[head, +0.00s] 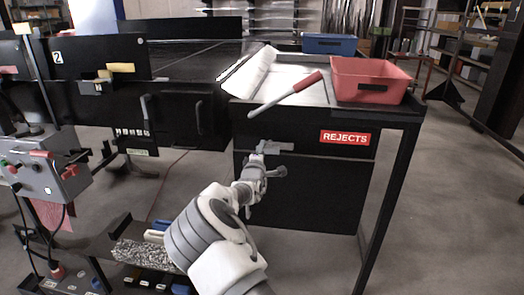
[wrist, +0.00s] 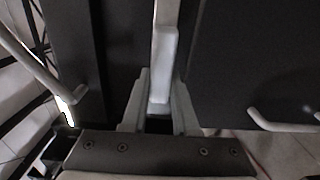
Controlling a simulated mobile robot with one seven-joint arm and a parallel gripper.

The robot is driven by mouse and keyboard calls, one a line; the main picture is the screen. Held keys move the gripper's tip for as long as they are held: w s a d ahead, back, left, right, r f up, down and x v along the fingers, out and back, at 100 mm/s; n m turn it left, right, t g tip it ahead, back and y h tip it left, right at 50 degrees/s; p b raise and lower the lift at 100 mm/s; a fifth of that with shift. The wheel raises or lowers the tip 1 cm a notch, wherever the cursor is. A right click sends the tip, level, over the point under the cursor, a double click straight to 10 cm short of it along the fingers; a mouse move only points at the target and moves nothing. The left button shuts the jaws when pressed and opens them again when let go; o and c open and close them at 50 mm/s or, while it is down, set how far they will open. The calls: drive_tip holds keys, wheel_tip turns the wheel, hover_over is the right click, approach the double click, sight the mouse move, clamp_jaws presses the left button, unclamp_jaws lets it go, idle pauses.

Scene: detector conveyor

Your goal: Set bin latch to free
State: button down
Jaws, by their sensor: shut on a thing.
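The bin latch, a light grey lever (head: 272,147), is on the black front panel of the rejects table, left of the REJECTS sign. In the wrist view the pale lever (wrist: 164,62) runs down between the two fingers of my gripper (wrist: 160,98). My gripper (head: 258,166) is shut on this lever in front of the panel. In the head view my wrist partly hides the fingers, and I cannot read any latch marking.
A red bin (head: 370,80) and a blue bin (head: 329,44) stand on the table (head: 398,115). Black cabinets with handles (head: 146,107) and a grey control box (head: 50,180) are at left.

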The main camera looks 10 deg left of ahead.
drive_tip(key=c, duration=0.7)
unclamp_jaws()
drive_tip(key=shift+s, duration=0.15)
drive_tip(key=s, duration=0.5)
drive_tip(key=s+p, duration=0.1)
drive_tip(key=s, duration=1.1)
drive_tip(key=shift+s+a, duration=0.1)
drive_tip(key=shift+a, duration=0.2)
